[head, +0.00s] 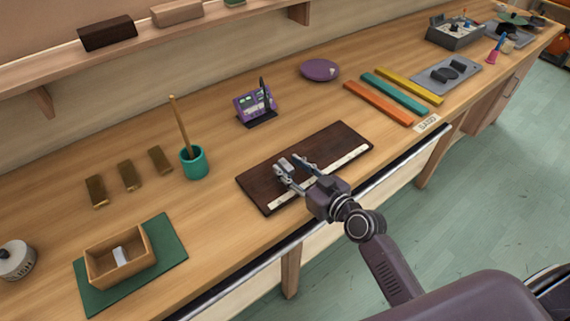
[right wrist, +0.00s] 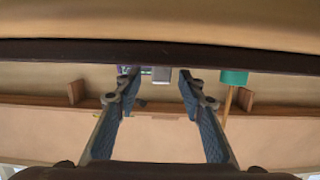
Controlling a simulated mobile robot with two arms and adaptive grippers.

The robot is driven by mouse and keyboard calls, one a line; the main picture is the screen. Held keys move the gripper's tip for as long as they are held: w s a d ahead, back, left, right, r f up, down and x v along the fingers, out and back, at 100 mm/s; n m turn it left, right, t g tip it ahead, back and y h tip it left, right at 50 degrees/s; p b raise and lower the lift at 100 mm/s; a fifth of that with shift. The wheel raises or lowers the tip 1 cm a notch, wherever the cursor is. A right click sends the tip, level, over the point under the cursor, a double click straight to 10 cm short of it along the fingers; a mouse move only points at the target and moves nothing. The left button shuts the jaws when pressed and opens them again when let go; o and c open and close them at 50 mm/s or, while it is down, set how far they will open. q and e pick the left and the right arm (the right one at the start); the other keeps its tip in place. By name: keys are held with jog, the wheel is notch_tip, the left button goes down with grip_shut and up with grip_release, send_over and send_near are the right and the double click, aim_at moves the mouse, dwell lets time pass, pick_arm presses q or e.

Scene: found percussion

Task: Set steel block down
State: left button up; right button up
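My right gripper (head: 293,165) is low over a dark wooden board (head: 334,143) with a pale marked strip along its front edge. Its two fingers are spread apart. In the right wrist view, which is upside down, the open fingers (right wrist: 157,75) have a small grey block (right wrist: 162,75), likely the steel block, between and beyond their tips, with a gap on each side. It seems to stand on the board. In the head view the small grey block (head: 283,163) is hard to separate from the fingertips. My left gripper is out of view.
A teal cup with a stick (head: 194,163), a purple device (head: 256,105) and a purple disc (head: 319,70) stand behind the board. A wooden box (head: 102,270) holding a pale piece sits on a green mat at left. Coloured bars (head: 378,103) lie right.

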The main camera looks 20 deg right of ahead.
aim_at(286, 164)
jog(key=shift+x, duration=1.05)
grip_shut()
jog(key=shift+r, duration=0.1)
notch_tip(286, 164, up, 20)
jog(key=p, duration=0.1)
jog(key=s+d+f+n+g+y, duration=0.1)
jog(key=s+f+n+g+y, duration=0.1)
jog(key=s, duration=0.7)
jog(key=s+f+n+g+y, duration=0.2)
jog(key=s+n+g+y, duration=0.1)
jog(key=s, duration=0.5)
jog(key=n+y, duration=0.1)
jog(key=y, duration=0.1)
jog(key=shift+s+d+n+g+y, duration=0.3)
jog(key=shift+s+d+n+g, duration=0.1)
